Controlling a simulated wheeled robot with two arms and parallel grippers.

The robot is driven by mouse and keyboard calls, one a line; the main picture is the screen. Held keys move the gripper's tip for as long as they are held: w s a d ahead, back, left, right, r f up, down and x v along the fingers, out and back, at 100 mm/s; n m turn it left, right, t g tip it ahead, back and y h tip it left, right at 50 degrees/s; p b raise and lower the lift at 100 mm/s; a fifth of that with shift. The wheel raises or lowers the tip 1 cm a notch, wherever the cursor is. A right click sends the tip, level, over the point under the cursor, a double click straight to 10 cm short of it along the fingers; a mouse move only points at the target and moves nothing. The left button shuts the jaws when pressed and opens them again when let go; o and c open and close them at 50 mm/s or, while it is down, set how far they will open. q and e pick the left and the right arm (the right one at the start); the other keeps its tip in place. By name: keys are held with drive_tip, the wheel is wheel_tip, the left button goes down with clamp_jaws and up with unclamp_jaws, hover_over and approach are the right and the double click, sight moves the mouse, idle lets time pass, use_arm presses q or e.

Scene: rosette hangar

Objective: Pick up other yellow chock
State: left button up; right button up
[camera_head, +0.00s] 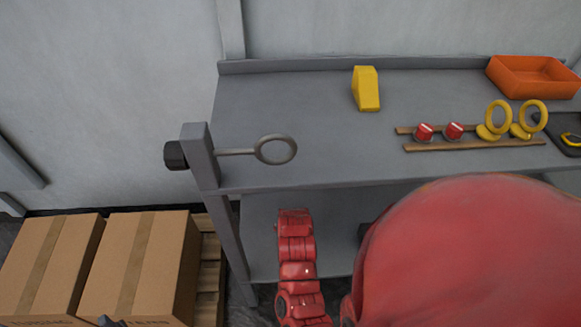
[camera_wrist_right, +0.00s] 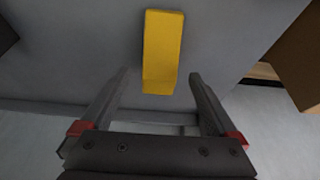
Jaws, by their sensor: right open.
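A yellow chock (camera_head: 366,89), wedge-shaped, stands on the grey bench (camera_head: 300,110) near its back edge. In the right wrist view the yellow chock (camera_wrist_right: 162,52) lies just ahead of my right gripper (camera_wrist_right: 159,76), roughly in line with the gap between its fingers. The fingers are open and hold nothing. I cannot tell how far above or short of the chock they are. In the head view my right gripper is not visible. My left gripper does not show in either view.
An orange bin (camera_head: 533,77) is at the bench's back right. A wooden rack (camera_head: 470,145) holds red-topped items and yellow rings. A ring on a rod (camera_head: 276,149) sticks out by the left post. Cardboard boxes (camera_head: 140,265) stand at lower left.

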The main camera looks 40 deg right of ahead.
drive_tip(key=b+x, duration=0.1)
drive_tip(key=x, duration=0.3)
drive_tip(key=shift+f, duration=0.15)
clamp_jaws()
